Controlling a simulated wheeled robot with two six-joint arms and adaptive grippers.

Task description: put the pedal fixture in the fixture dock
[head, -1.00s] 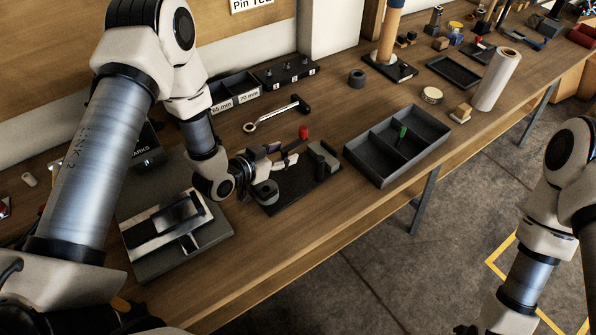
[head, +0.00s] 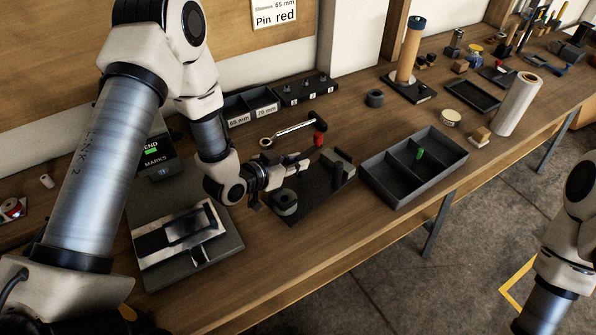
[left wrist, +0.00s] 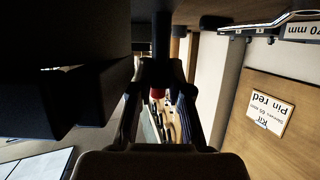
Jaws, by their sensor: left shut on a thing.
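The pedal fixture appears to be the dark plate (head: 312,201) with a grey round piece at its near left and a grey block at its right. My left gripper (head: 303,163) is over it, with its fingers shut. In the left wrist view a dark post (left wrist: 162,38) stands between the gripper fingers (left wrist: 160,95), with a dark slab above it in that upside-down picture. A red knob (head: 319,127) shows just beyond the fingertips. The exact contact is hidden. I cannot identify the fixture dock for sure; a grey pad (head: 222,257) with a shiny metal piece lies to the left.
A divided dark tray (head: 378,178) holding a green pin stands to the right. A wrench (head: 290,131) lies behind the fixture. Sleeve bins (head: 250,103) and a pin rack (head: 306,88) stand along the wall. Bare wood lies along the front edge.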

